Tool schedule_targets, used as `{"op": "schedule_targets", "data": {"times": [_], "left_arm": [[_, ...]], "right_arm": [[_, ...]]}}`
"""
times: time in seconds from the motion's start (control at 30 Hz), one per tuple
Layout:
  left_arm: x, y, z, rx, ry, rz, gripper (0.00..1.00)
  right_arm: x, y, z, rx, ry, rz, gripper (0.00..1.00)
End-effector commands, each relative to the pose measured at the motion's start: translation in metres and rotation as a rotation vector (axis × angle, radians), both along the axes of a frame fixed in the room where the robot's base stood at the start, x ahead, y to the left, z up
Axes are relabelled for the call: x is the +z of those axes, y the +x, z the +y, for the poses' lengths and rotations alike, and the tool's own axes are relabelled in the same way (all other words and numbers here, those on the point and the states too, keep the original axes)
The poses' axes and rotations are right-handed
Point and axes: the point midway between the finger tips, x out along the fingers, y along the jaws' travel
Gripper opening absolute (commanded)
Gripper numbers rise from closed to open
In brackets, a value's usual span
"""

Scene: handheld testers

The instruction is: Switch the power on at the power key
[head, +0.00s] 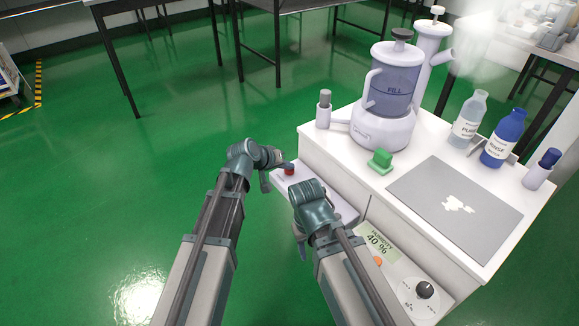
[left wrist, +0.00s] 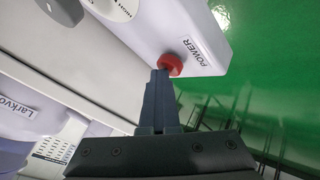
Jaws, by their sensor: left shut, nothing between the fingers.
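The red power key (head: 289,170) sits on the white panel (head: 320,195) at the left end of the bench. In the left wrist view the red key (left wrist: 171,65) is beside the printed word POWER, near the panel's edge. My left gripper (head: 283,164) is shut and empty with its tips at the key. In the left wrist view its closed fingertips (left wrist: 160,74) overlap the key's lower left edge; I cannot tell whether they touch it.
A white humidifier (head: 383,128) with a FILL tank stands on the bench. A green block (head: 380,160), a grey mat (head: 440,225), a PURE bottle (head: 467,120) and a blue RINSE bottle (head: 502,140) are farther right. A humidity display (head: 381,242) and black dial (head: 425,290) are at front.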

Motion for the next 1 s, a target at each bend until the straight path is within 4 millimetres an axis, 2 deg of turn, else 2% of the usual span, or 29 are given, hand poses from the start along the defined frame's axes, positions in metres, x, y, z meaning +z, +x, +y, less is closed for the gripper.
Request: {"op": "schedule_targets", "data": {"times": [0.47, 0.77, 1.0], "left_arm": [[-0.002, 0.000, 0.001, -0.001, 0.005, 0.003, 0.00], [-0.012, 0.000, 0.001, -0.002, 0.005, 0.004, 0.00], [-0.012, 0.000, 0.001, -0.003, 0.006, 0.005, 0.00]], "right_arm": [[-0.001, 0.000, 0.000, 0.000, 0.000, 0.000, 0.50], [-0.011, 0.000, 0.000, 0.000, 0.000, 0.000, 0.50], [-0.011, 0.000, 0.000, 0.000, 0.000, 0.000, 0.50]]}}
